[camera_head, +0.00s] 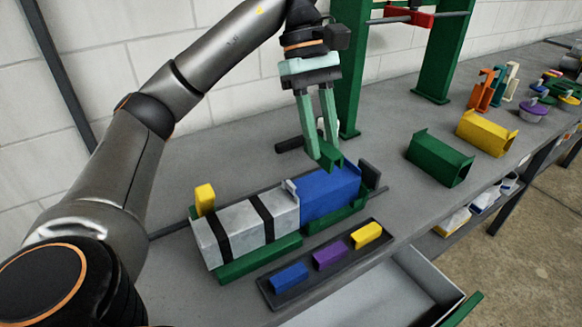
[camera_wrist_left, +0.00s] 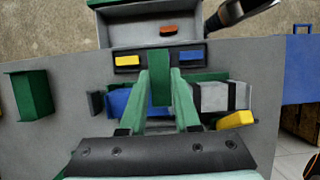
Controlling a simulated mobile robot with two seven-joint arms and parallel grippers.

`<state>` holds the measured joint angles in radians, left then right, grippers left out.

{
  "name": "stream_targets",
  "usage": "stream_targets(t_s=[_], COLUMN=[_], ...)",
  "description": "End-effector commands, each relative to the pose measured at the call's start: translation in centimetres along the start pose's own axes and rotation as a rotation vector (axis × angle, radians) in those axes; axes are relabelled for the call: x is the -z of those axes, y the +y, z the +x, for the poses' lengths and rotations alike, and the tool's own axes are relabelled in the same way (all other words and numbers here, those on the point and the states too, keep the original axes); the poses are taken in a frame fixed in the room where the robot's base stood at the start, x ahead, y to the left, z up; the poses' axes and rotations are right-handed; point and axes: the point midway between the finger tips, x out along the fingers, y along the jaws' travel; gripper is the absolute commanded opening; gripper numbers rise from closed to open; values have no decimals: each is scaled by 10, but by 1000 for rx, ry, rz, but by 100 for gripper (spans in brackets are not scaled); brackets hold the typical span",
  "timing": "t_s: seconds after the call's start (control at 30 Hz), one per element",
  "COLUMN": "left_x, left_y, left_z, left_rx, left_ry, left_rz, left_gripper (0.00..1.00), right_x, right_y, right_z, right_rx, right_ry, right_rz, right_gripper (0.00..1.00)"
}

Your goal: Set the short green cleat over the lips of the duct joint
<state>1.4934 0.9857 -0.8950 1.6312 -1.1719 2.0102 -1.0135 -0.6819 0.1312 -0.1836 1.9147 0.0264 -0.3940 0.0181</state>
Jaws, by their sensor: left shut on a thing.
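My left gripper (camera_head: 324,143) is shut on the short green cleat (camera_head: 329,156), a small dark green channel piece. The cleat (camera_wrist_left: 160,88) also shows between the fingers in the left wrist view. The duct joint (camera_head: 292,190) is where the grey strapped section (camera_head: 226,238) meets the blue one; its upright lips show beside the blue section, left of and below the cleat. In the wrist view the fingers partly hide the joint. My right gripper is not in view.
A yellow piece (camera_head: 205,197) stands at the duct's left end. A dark tray (camera_head: 271,292) with blue, purple and yellow cleats lies in front, above an open drawer (camera_head: 375,297). Green posts (camera_head: 352,70) stand behind the gripper. Green (camera_head: 440,160) and yellow (camera_head: 486,132) ducts stand right.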

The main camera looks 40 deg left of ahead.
Motion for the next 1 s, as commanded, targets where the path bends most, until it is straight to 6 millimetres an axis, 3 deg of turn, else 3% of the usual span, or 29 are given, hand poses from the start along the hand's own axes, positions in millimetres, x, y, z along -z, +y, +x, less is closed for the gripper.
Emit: stream_targets(t_s=[0.1, 0.33, 0.63, 0.8, 1.0], left_x=[34, 77, 102, 109, 110], left_y=[-6, -11, -14, -14, -13], left_z=[1, 26, 42, 63, 66], left_rx=[1, 3, 3, 2, -1], left_ry=[0, 0, 1, 1, 1], left_rz=[-8, -1, 0, 2, 4], left_gripper=[0, 0, 0, 0, 0], right_x=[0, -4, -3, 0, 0], right_y=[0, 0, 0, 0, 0], right_z=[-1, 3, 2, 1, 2], right_rx=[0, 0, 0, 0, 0], right_ry=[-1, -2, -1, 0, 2], right_rz=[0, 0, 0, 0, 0], right_gripper=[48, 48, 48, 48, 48])
